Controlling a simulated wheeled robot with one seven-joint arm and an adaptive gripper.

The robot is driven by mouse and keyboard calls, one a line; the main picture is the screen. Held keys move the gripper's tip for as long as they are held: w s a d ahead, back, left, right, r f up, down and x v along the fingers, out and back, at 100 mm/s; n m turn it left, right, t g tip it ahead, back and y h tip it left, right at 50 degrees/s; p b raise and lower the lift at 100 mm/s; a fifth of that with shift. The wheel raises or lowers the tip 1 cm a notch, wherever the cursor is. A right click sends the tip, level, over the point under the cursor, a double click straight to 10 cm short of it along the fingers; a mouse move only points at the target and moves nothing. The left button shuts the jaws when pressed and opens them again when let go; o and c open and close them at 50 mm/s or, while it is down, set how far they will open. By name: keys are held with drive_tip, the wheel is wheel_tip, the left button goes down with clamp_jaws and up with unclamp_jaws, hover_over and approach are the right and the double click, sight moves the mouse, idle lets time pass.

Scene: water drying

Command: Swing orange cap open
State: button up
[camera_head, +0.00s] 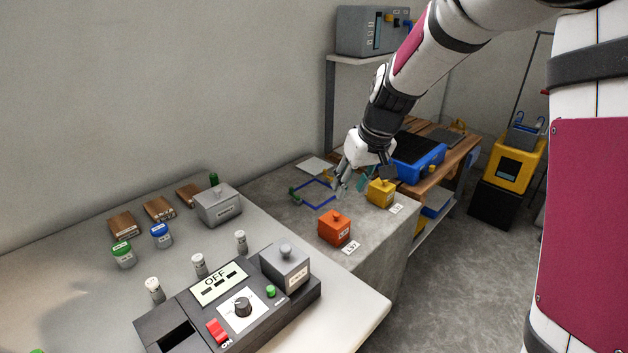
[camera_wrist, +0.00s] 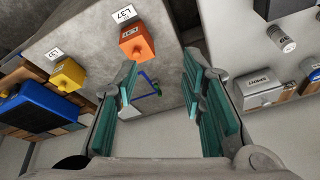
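The only orange thing I see is a small orange box (camera_head: 334,228) with a knob on top. It stands on the grey table (camera_head: 372,240), with a white tag in front of it. Whether it has a hinged cap cannot be made out. In the wrist view the orange box (camera_wrist: 136,43) shows upside down, beyond my fingertips and left of centre. My gripper (camera_head: 350,184) is above the grey table, behind the orange box and apart from it. In the wrist view its teal-padded fingers (camera_wrist: 162,90) are spread wide, with nothing between them.
A yellow box (camera_head: 381,193) stands right of the orange one. A blue frame (camera_head: 301,200) lies flat behind it. A blue bin (camera_head: 425,168) sits on a wooden bench. The white table at left holds a control panel (camera_head: 303,293), small jars and a grey box (camera_head: 218,207).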

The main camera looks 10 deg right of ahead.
drive_tip(key=p, duration=0.2)
approach(336, 214)
drive_tip(key=shift+t+h, duration=0.3)
drive_tip(key=shift+h, duration=0.1)
drive_tip(key=b+x, duration=0.1)
drive_tip(key=x, duration=0.7)
drive_tip(key=shift+s+a+f+b, duration=0.1)
drive_tip(key=shift+a+f+b, duration=0.2)
drive_tip(key=shift+f+b, duration=0.1)
clamp_jaws()
